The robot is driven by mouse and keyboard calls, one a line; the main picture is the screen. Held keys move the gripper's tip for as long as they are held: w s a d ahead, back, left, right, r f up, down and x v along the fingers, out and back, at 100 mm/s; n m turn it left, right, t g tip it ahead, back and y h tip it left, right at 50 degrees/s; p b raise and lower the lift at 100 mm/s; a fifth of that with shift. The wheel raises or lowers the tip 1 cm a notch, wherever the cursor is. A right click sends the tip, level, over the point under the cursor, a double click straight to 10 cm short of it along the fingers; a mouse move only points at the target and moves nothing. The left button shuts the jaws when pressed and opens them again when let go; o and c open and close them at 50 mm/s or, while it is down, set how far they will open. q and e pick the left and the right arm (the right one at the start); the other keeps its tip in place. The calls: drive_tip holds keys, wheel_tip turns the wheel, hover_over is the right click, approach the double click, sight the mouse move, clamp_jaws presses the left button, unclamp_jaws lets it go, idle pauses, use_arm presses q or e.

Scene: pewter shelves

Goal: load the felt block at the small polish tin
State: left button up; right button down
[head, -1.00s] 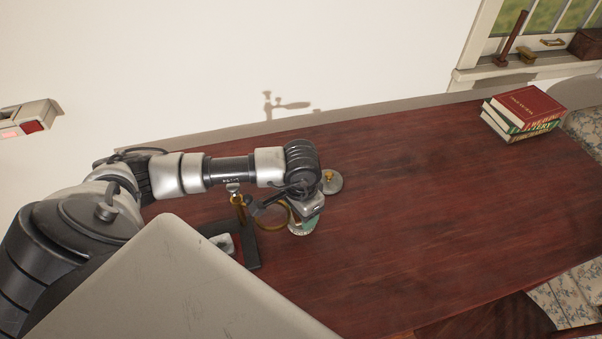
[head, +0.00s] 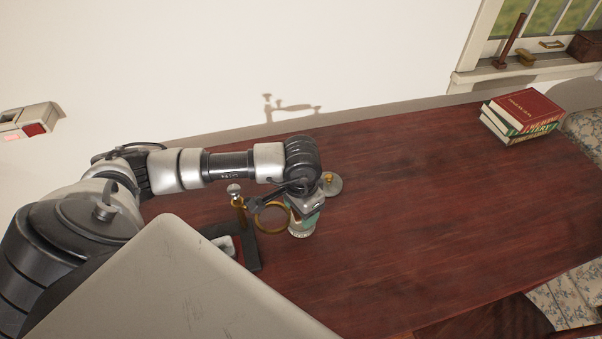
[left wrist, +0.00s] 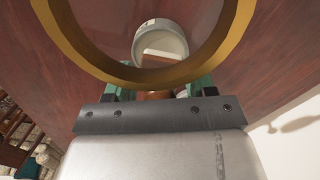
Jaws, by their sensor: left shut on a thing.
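My left gripper (head: 304,214) points down at a small pale round tin (head: 301,232) on the dark red table. In the left wrist view the open tin (left wrist: 160,27) lies just beyond the green fingertips (left wrist: 158,88). The gripper is shut on a small brown piece, the felt block (left wrist: 157,95), mostly hidden by the wrist. A pale flat shape shows across the tin's mouth; I cannot tell whether it belongs to the block. My right gripper is in neither view.
A brass-ringed magnifier (head: 257,225) on a dark stand is close left of the gripper; its ring (left wrist: 213,62) crosses the wrist view. A grey disc with a brass knob (head: 334,187) lies behind. Books (head: 527,107) are far right.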

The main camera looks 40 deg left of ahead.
use_arm(q)
drive_tip(key=shift+r+p, duration=0.9)
drive_tip(key=shift+r, duration=1.5)
